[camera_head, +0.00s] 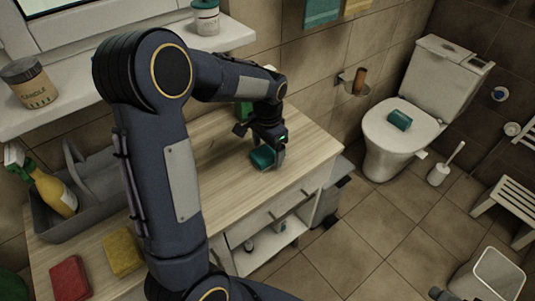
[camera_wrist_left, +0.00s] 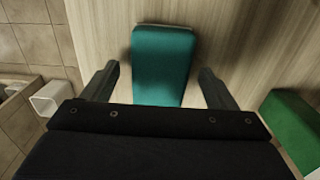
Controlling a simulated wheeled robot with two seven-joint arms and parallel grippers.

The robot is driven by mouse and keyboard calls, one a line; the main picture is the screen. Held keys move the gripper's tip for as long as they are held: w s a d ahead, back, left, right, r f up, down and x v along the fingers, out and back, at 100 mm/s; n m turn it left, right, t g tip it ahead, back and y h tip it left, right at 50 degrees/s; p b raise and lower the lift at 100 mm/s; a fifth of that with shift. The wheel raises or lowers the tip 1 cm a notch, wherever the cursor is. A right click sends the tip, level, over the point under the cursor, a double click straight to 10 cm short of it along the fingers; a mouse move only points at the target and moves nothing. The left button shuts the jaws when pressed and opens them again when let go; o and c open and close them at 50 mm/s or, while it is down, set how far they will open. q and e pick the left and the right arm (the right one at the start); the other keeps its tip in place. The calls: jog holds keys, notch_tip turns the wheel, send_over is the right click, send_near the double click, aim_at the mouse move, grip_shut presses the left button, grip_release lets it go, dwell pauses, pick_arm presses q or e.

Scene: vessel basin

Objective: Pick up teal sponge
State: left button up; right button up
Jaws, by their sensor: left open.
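A teal sponge (camera_head: 262,158) lies flat on the wooden counter near its front edge. It also shows in the left wrist view (camera_wrist_left: 162,62), between the two fingers. My left gripper (camera_head: 266,148) is open above the sponge, with one finger on either side of it; the wrist view shows a gap at each side. The near end of the sponge is hidden by the gripper body. A second teal block (camera_head: 399,120) lies on the closed toilet lid. A dark part at the bottom edge of the head view may be my right gripper (camera_head: 452,295); its fingers are not clear.
A green block (camera_wrist_left: 297,125) lies on the counter close beside the left gripper. Yellow (camera_head: 123,252) and red (camera_head: 70,279) sponges lie at the counter's left end, near a grey caddy (camera_head: 92,185) and a yellow spray bottle (camera_head: 55,193). The toilet (camera_head: 385,150) stands at the right.

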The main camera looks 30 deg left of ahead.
pick_arm(q)
jog(key=shift+f, duration=0.7)
jog(key=c, duration=1.1)
jog(key=shift+r, duration=0.15)
jog(key=shift+w+r, duration=0.1)
jog(key=shift+r, duration=0.5)
jog(key=d+r, duration=0.7)
jog(key=d, duration=0.2)
jog(key=s+d+r, duration=0.1)
jog(key=d+r, duration=0.3)
jog(key=d, duration=0.1)
jog(key=shift+s+r+b, duration=0.1)
jog(key=shift+r+b, duration=0.2)
